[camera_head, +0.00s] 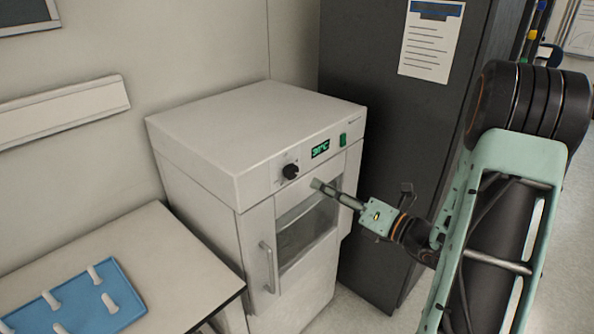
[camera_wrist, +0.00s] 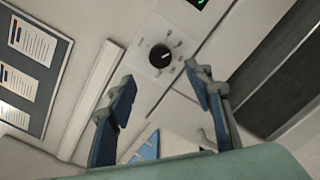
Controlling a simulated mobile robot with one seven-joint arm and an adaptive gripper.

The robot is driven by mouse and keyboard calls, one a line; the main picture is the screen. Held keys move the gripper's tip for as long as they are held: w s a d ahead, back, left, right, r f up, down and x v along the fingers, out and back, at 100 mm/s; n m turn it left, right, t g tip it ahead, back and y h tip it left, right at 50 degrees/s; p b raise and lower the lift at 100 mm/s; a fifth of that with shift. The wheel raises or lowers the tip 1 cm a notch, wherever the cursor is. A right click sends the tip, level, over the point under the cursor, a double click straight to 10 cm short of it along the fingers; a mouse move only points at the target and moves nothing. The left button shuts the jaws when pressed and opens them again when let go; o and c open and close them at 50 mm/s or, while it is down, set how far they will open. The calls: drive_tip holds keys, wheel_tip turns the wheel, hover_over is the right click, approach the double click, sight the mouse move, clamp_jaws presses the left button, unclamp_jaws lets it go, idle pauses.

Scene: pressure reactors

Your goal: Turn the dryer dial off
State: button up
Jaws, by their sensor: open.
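The dryer (camera_head: 255,140) is a pale grey cabinet with a windowed door. Its round black dial (camera_head: 290,171) sits on the upper front panel, left of a lit green display (camera_head: 320,149). In the wrist view the dial (camera_wrist: 160,55) shows with small marks around it, beyond and between the fingertips. My gripper (camera_head: 316,184) is in front of the dryer, to the right of and slightly below the dial in the head view. In the wrist view its two dark blue fingers (camera_wrist: 161,80) are apart with nothing between them. It appears not to touch the dial.
A green switch (camera_head: 343,139) is right of the display. The door handle (camera_head: 267,268) stands out below the dial. A dark cabinet (camera_head: 395,130) is close on the right. A table (camera_head: 165,260) with a blue pegged mat (camera_head: 85,290) is at left.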

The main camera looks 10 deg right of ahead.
sight(294, 173)
drive_tip(key=p+x, duration=0.1)
drive_tip(key=x, duration=0.8)
drive_tip(key=shift+w+a, duration=0.2)
drive_tip(key=shift+w, duration=0.1)
drive_tip(key=c, duration=1.2)
drive_tip(key=shift+o, duration=0.2)
